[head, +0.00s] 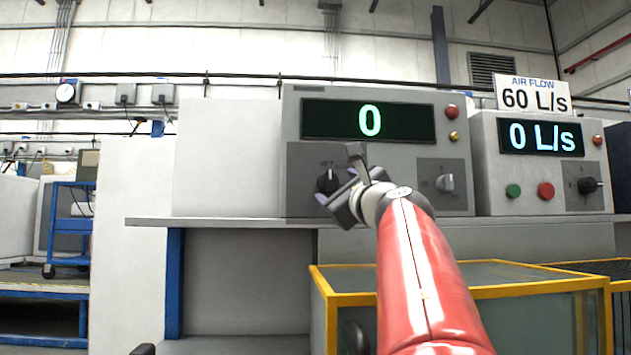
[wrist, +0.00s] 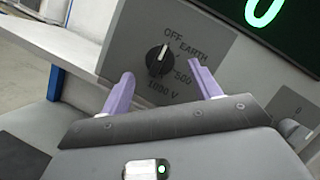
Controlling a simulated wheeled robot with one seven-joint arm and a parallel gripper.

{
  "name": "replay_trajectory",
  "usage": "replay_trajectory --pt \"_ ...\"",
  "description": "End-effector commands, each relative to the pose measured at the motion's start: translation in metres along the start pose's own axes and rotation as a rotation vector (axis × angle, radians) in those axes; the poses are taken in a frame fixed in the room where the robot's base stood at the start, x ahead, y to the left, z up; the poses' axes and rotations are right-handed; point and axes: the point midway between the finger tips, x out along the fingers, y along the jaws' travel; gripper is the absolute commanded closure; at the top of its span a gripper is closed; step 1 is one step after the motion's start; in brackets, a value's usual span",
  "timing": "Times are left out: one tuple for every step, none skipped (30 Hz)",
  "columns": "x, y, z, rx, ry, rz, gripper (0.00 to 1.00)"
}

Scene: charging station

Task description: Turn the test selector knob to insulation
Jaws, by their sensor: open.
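The test selector knob (wrist: 157,60) is black with a white pointer line, on a grey panel. Around it the wrist view shows the labels OFF, EARTH, 500 and 1000 V; I see no word "insulation". The white line points up towards the OFF label. The knob also shows in the head view (head: 327,181), just left of my gripper. My gripper (wrist: 162,84) is open, its two purple fingers apart and empty, with the knob ahead of the gap between them. In the head view my gripper (head: 338,185) partly covers the panel and labels right of the knob.
The tester (head: 290,130) has a green display reading 0, red and amber lamps and a second, grey knob (head: 445,182). An air flow unit (head: 484,170) reading 0 L/s stands to the right. The shelf (head: 240,222) edge runs below, with a yellow-framed case (head: 325,285) under it.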

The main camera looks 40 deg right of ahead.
Motion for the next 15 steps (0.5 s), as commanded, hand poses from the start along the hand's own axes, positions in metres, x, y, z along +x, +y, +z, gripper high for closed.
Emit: replay_trajectory --pt "0.011 -0.001 0.001 0.000 0.001 0.002 0.37" --pt "0.015 -0.001 0.001 0.000 0.001 0.002 0.37" --pt "0.020 -0.001 0.001 0.000 0.001 0.002 0.37" --pt "0.024 -0.001 0.001 0.000 0.001 0.002 0.37" --pt "0.027 -0.001 0.001 -0.001 0.000 0.001 0.37" --pt "0.030 -0.001 0.001 0.000 0.000 0.001 0.37" --pt "0.032 -0.001 0.001 0.000 0.000 0.001 0.37" --pt "0.034 0.000 0.001 0.000 0.000 0.001 0.37" --pt "0.036 0.000 0.001 0.000 0.000 0.000 0.37" --pt "0.036 0.000 0.001 0.000 -0.001 0.000 0.37" --pt "0.037 0.000 0.001 0.000 -0.001 0.000 0.37" --pt "0.037 0.000 0.001 0.000 -0.001 0.000 0.37" --pt "0.037 0.000 0.000 0.000 -0.001 0.000 0.37" --pt "0.037 0.000 0.000 0.000 -0.001 0.000 0.37" --pt "0.037 0.000 0.000 0.000 -0.001 0.000 0.37"
